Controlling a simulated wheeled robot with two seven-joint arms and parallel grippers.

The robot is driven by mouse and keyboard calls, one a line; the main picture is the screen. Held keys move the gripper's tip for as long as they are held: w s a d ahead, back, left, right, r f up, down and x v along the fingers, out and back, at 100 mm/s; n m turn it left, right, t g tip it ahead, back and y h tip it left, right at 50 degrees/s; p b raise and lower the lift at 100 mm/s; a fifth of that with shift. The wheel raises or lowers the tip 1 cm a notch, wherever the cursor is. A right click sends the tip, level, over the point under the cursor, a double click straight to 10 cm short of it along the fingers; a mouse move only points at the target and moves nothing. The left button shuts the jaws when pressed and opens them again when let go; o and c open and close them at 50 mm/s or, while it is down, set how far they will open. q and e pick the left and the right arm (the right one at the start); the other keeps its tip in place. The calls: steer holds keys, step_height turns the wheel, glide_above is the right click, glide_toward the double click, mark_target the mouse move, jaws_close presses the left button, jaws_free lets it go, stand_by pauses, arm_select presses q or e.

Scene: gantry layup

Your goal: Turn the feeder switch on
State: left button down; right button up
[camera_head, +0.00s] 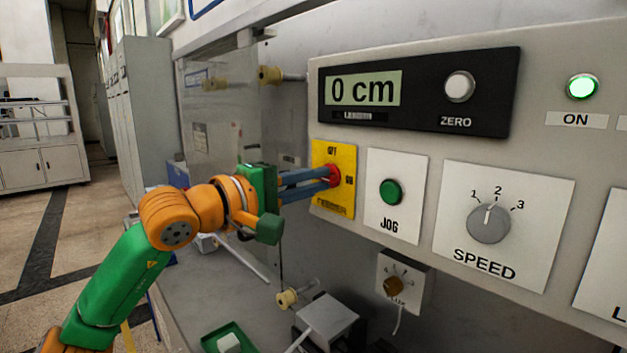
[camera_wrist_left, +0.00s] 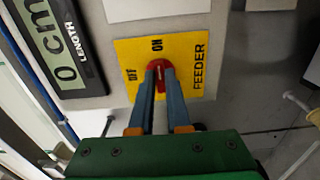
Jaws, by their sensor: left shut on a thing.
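The feeder switch is a red knob (camera_head: 333,176) on a yellow plate (camera_head: 347,207) marked OFF, ON and FEEDER. My left gripper (camera_head: 328,177) reaches it from the left, its two blue-grey fingers shut on the knob. In the left wrist view the fingers lie on either side of the red knob (camera_wrist_left: 160,66), with the ON mark beyond it and OFF to its left on the yellow plate (camera_wrist_left: 186,52). The fingers partly cover the knob, and I cannot tell for sure which mark it points to. My right gripper is not in view.
Right of the switch are a green JOG button (camera_head: 391,192) and a SPEED dial (camera_head: 489,223). Above is a display (camera_head: 362,90) reading 0 cm. A green lamp (camera_head: 582,87) over ON glows at the upper right. A small dial box (camera_head: 416,283) hangs below the panel.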

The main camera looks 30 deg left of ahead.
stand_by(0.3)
arm_select(q)
steer(key=c, duration=0.9)
jaws_free()
steer(key=shift+w, duration=0.1)
steer(key=shift+s+a+f+b, duration=0.15)
steer(key=shift+s+b, duration=0.15)
steer(key=shift+b, duration=0.05)
steer(key=b+v, duration=0.2)
steer(key=v, duration=0.4)
steer(key=shift+s+a+b, duration=0.1)
steer(key=shift+s+b, duration=0.1)
steer(key=shift+b, duration=0.15)
